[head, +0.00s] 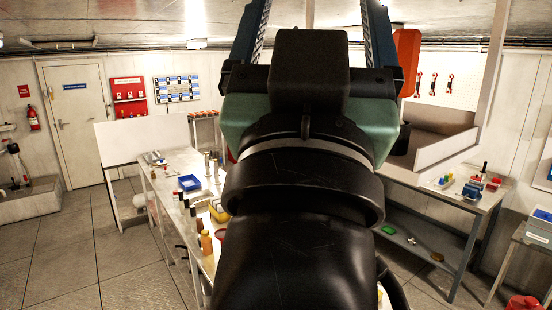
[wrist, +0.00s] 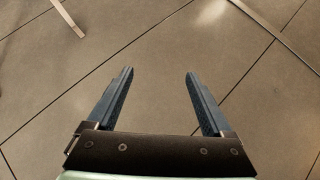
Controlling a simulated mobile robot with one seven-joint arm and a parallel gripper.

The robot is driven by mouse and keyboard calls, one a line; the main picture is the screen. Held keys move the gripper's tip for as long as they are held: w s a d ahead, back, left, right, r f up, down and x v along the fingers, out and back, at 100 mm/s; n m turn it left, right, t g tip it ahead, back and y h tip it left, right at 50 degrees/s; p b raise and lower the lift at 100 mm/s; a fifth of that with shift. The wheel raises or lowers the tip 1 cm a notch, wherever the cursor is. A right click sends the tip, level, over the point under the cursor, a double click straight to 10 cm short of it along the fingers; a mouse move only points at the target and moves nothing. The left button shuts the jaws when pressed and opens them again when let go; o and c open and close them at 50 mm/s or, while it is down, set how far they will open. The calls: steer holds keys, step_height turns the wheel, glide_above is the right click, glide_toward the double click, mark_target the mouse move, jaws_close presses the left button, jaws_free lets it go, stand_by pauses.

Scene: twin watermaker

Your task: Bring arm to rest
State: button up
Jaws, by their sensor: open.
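My gripper shows in the wrist view (wrist: 160,78) with its two dark blue fingers spread apart and nothing between them. In the head view my arm rises through the middle of the picture, large and close. The blue fingers of my gripper (head: 312,22) point up at the top edge, and their tips are cut off by the frame. The arm hides much of the room's centre.
A long workbench (head: 170,208) with a blue tray (head: 189,183) and several bottles stands left of my arm. Another bench (head: 470,202) with small coloured parts stands at the right. A white door (head: 80,122) is at the back left. The tiled floor (head: 70,245) at the left is clear.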

steer(key=s+a+f+n+t+y+b, duration=0.1)
steer(key=s+a+f+n+t+y, duration=0.1)
steer(key=s+a+y, duration=0.15)
step_height(320, 180, down, 16)
steer(key=b, duration=1.6)
steer(key=shift+d+f+b, duration=0.2)
steer(key=shift+d+b, duration=0.1)
steer(key=shift+d, duration=0.05)
